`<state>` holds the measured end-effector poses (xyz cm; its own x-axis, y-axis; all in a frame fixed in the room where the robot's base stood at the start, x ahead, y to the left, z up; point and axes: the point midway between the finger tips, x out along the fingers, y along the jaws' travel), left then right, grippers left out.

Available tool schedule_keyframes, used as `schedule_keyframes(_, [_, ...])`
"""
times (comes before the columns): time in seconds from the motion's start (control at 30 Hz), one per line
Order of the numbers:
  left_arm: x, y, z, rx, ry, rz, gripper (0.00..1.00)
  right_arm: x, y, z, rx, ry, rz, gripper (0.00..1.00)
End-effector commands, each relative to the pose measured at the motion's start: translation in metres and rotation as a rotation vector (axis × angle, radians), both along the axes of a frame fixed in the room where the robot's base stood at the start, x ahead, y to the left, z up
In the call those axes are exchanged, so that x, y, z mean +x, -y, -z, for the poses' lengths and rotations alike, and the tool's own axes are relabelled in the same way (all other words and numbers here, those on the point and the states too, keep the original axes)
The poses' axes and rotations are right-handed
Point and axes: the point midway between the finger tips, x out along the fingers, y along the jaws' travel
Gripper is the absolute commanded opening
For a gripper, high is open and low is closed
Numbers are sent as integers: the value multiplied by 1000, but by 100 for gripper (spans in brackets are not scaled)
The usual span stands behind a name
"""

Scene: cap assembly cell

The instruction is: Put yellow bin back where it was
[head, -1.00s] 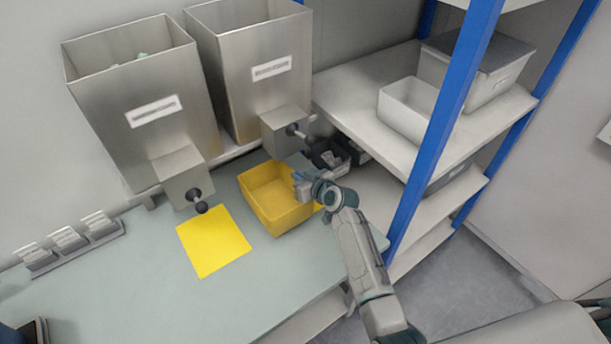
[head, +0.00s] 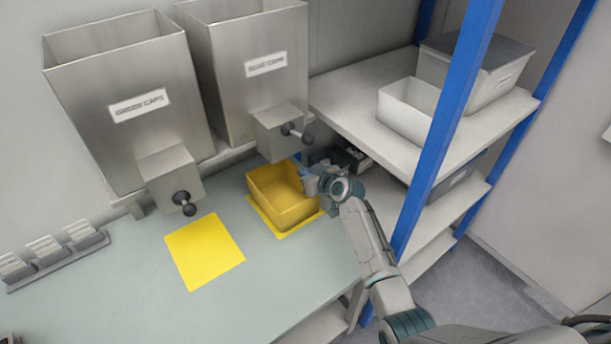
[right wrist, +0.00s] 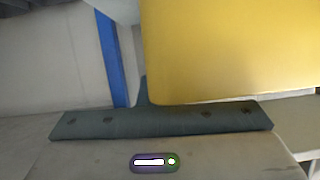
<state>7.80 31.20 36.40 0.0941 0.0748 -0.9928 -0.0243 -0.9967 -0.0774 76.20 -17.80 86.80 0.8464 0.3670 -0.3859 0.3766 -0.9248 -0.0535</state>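The yellow bin (head: 283,212) is upright and looks empty. It is over the right yellow mat (head: 287,233), under the right dispenser's spout, with mat edges showing around its front. I cannot tell whether it rests fully on it. My right gripper (head: 311,180) is at the bin's right wall and appears shut on it. In the right wrist view the bin's yellow wall (right wrist: 235,50) fills the upper right, close against the gripper; one finger shows at its left edge and the other is hidden. The left yellow mat (head: 205,250) is bare. My left gripper is out of view.
Two steel dispensers (head: 130,105) (head: 247,75) with black-knobbed spouts stand behind the bench (head: 130,290). A shelf (head: 370,115) with a white bin (head: 408,108) and blue posts (head: 445,120) is close on the right. Small labelled holders (head: 50,255) sit at left.

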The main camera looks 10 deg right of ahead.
Motion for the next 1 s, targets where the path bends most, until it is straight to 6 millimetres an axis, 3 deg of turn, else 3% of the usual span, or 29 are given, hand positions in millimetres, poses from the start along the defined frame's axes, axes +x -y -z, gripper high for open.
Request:
schedule_keyframes(0.13, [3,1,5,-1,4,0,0,0,0,4,0,1,0,0])
schedule_keyframes(0.2, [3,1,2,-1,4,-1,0,0,0,2,0,0,0,17])
schedule_keyframes(0.27, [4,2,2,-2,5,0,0,0,0,2,0,0,0,25])
schedule_keyframes(0.63, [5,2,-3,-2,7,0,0,0,0,-3,0,0,0,25])
schedule_keyframes(1.0, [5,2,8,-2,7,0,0,-51,23,-21,-3,1,1,25])
